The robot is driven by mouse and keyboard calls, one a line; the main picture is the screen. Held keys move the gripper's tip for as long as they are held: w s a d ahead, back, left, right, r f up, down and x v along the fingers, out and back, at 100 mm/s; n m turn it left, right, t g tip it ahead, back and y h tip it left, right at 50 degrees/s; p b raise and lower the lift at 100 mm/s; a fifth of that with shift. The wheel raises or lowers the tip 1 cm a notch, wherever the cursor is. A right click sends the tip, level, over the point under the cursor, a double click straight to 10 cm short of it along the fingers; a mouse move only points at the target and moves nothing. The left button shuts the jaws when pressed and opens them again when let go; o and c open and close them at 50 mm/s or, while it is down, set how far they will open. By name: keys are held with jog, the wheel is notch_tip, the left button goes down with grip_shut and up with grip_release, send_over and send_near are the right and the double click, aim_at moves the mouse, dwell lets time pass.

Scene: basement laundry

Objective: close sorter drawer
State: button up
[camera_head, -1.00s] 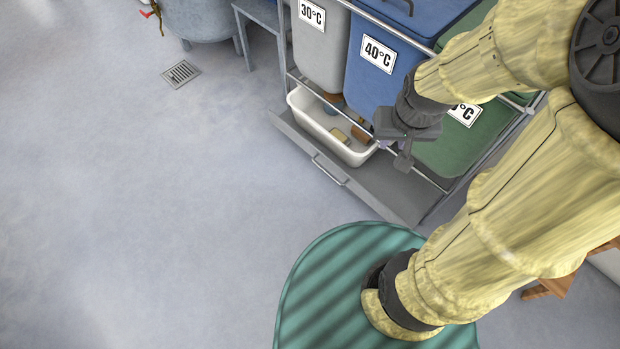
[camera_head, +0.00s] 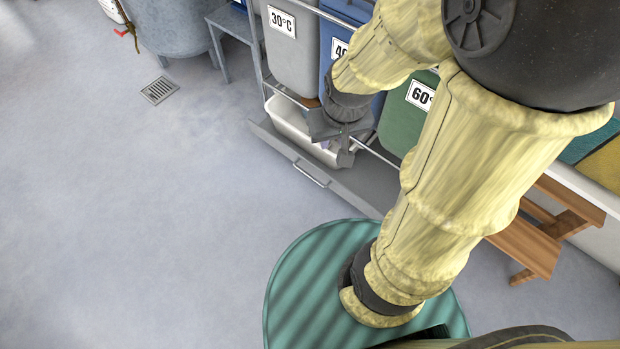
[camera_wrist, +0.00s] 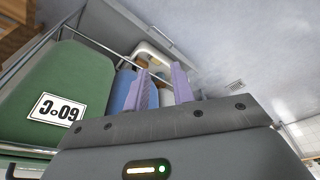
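The sorter drawer (camera_head: 352,191) is a low grey drawer under the laundry sorter. It stands pulled out, with a bar handle (camera_head: 311,174) on its front. A white tub (camera_head: 285,119) lies in it, partly hidden by my arm. My gripper (camera_head: 336,151) is above the right part of the tub, behind the handle and apart from it. In the wrist view my gripper (camera_wrist: 160,88) shows two lilac fingers spread apart with nothing between them. The tub also shows there (camera_wrist: 150,50), beyond the fingers.
The sorter holds a grey 30°C bin (camera_head: 291,55), a blue bin (camera_head: 333,28) and a green 60°C bin (camera_head: 402,125). A metal rail runs in front of them. A wooden stool (camera_head: 535,245) stands at the right. The floor left of the drawer is clear, with a drain grate (camera_head: 159,90).

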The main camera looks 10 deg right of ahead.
aim_at(312, 178)
jog(key=w+a+f+m+t+h+b, duration=0.2)
jog(key=f+m, duration=0.7)
jog(key=f, duration=0.7)
jog(key=w+a+f+m+t+h+b, duration=0.2)
jog(key=w+a+f+m+h+b, duration=0.3)
jog(key=f+m, duration=0.5)
jog(key=w+a+f+m+t+h+b, duration=0.2)
jog(key=a+f+m+h+b, duration=0.3)
jog(key=f, duration=1.8)
jog(key=w+a+m, duration=0.1)
jog(key=m, duration=0.3)
jog(key=shift+w+f+m+t+h, duration=0.2)
jog(key=shift+m+t+h, duration=0.1)
jog(key=shift+m, duration=0.1)
jog(key=b+x, duration=0.7)
jog(key=x, duration=0.9)
jog(key=shift+w+d+f, duration=0.15)
jog(key=shift+d, duration=0.2)
jog(key=shift+w+d, duration=0.15)
jog(key=shift+d, duration=0.1)
